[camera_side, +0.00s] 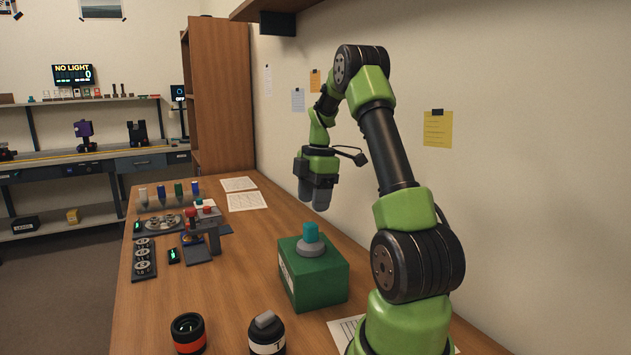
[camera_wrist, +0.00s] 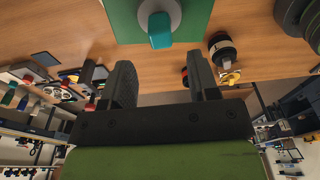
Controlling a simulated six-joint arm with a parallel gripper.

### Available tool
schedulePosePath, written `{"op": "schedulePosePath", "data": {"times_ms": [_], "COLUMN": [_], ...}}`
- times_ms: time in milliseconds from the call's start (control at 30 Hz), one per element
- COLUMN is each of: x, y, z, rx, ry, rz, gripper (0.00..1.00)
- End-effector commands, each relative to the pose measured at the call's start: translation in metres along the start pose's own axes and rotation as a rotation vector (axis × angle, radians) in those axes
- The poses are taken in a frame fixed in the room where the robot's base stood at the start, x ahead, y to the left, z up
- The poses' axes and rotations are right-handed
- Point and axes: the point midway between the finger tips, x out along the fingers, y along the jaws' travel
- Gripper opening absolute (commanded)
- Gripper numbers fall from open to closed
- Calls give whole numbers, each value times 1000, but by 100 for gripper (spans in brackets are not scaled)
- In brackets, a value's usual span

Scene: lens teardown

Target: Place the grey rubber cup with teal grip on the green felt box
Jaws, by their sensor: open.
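The grey rubber cup with teal grip (camera_side: 311,242) stands upright on top of the green felt box (camera_side: 309,284), its grey base flat on the box's top face. In the wrist view the teal grip (camera_wrist: 160,29) shows at the top, with the green box (camera_wrist: 124,22) around it. My gripper (camera_side: 314,198) is raised above and behind the box, apart from the cup. Its two fingers also show in the wrist view (camera_wrist: 164,82), spread with nothing between them.
A black-and-orange lens part (camera_side: 188,333) and a black canister with a white band (camera_side: 267,335) stand at the table's front. A black tool stand (camera_side: 205,240), trays and several coloured bottles are left of the box. Papers (camera_side: 247,201) lie behind. Bare wood separates the box from the tools.

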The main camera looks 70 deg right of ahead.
Motion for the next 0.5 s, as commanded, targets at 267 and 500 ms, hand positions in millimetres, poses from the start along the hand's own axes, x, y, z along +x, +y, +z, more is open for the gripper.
{"op": "schedulePosePath", "data": {"times_ms": [267,500], "x": [-40,-69], "y": [0,-17], "z": [0,-57], "rx": [1,118], "ry": [0,1], "rz": [2,72], "gripper": [55,55]}}
